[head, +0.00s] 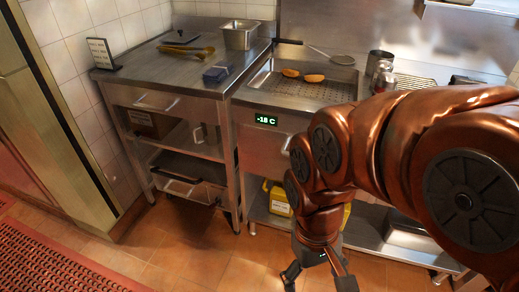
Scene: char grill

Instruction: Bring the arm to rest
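My copper-coloured arm (400,135) comes in from the right in the head view and bends down in front of the counter. My gripper (318,283) points down over the tiled floor at the bottom of the view. Its two dark fingers are spread apart, and I see nothing held between them. The fingertips are close to the lower picture edge. My arm hides part of the right counter and the shelf below it.
Two orange pieces (301,75) lie on the perforated tray (290,91). A steel pot (380,60) stands behind my arm.

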